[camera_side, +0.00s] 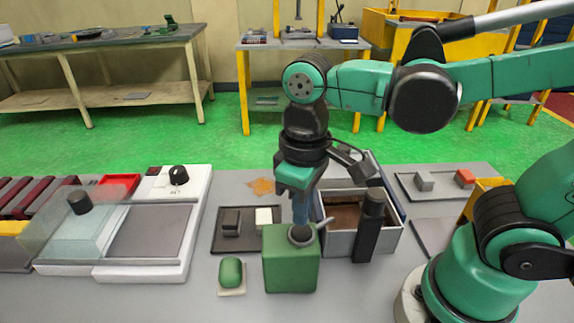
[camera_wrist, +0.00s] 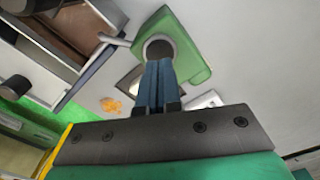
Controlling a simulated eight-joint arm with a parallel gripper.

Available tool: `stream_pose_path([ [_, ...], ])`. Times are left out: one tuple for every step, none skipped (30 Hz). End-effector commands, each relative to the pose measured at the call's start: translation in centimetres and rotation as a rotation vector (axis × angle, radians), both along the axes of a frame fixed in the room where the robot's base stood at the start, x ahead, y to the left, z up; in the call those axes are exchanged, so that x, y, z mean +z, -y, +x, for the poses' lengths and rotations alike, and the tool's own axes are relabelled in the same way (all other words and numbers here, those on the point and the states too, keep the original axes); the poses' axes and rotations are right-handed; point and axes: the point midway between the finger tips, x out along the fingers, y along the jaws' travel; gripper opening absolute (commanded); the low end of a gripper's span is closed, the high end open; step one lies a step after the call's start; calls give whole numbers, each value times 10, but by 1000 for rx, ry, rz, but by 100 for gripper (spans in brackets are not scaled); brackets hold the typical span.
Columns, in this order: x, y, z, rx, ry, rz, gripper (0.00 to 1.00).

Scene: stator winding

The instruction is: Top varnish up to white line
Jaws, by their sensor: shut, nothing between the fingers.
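A green can (camera_side: 290,262) with a dark round top and a short grey spout or lever stands upright at the front middle of the bench. A grey metal tank (camera_side: 342,233) with brown contents stands to its right; I cannot make out a white line on it. My gripper (camera_side: 300,222) points down just behind the can, its blue fingers shut and empty. In the wrist view the fingertips (camera_wrist: 158,62) overlap the dark top of the can (camera_wrist: 195,62); I cannot tell whether they touch. The tank (camera_wrist: 62,72) shows at upper left there.
A dark upright cylinder (camera_side: 369,232) stands at the tank's front. A dark tray (camera_side: 226,247) with small blocks lies left of my gripper. A green rounded piece (camera_side: 231,272) sits left of the can. A white scale-like machine (camera_side: 150,268) stands farther left. An orange patch (camera_side: 261,186) marks the bench behind.

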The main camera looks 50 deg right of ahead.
Motion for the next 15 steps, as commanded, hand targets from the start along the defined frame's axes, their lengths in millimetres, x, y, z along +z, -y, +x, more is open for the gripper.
stream_pose_path([
  [5,0,0,0,0,0,0],
  [7,0,0,0,0,0,0],
  [11,0,0,0,0,0,0],
  [13,0,0,0,0,0,0],
  [16,0,0,0,0,0,0],
  [20,0,0,0,0,0,0],
  [23,0,0,0,0,0,0],
  [25,0,0,0,0,0,0],
  [29,0,0,0,0,0,0],
  [31,0,0,0,0,0,0],
  [34,0,0,0,0,0,0],
  [37,0,0,0,0,0,0],
  [40,0,0,0,0,0,0],
  [42,0,0,0,0,0,0],
  [44,0,0,0,0,0,0],
])
